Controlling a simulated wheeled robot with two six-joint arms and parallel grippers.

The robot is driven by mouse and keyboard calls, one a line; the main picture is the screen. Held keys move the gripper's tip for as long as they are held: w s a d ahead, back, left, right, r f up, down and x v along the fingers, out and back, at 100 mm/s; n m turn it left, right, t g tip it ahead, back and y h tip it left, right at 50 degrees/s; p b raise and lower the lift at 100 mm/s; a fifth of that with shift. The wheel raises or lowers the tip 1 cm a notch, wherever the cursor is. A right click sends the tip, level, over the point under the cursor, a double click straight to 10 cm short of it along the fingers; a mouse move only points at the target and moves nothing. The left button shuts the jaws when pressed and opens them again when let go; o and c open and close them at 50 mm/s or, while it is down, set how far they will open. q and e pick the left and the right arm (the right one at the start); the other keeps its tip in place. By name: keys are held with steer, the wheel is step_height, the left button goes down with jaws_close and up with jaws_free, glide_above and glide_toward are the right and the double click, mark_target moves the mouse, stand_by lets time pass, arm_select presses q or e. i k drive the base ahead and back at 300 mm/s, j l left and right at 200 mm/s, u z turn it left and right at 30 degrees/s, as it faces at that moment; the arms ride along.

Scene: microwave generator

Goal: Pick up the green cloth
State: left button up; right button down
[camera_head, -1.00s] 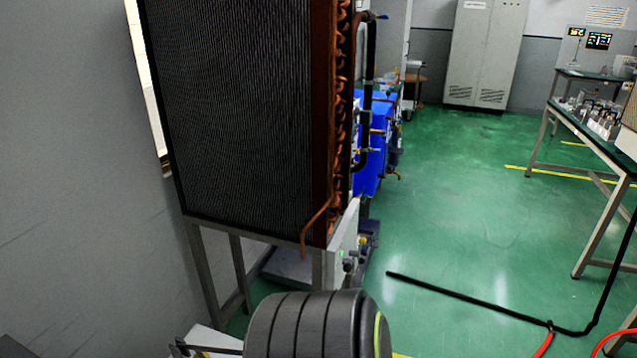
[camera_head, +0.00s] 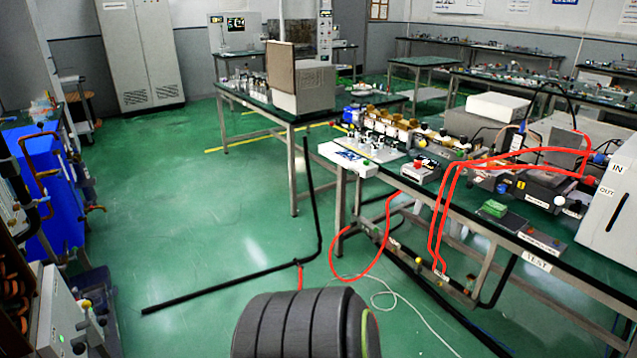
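A small green folded thing, which looks like the green cloth (camera_head: 495,208), lies on a dark flat piece on the near bench at the right. It is small in the picture and its details are hard to make out. Neither of my grippers is in view. A dark ribbed rounded part, seemingly mine, shows at the bottom middle.
The near bench (camera_head: 515,262) holds equipment, red hoses (camera_head: 452,190) and a white unit (camera_head: 612,195). A black cable (camera_head: 235,290) and a red hose lie on the green floor. Blue machinery (camera_head: 50,190) stands at the left. The floor between is mostly clear.

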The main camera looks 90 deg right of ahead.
mark_target(498, 210)
steer(key=z, duration=3.85)
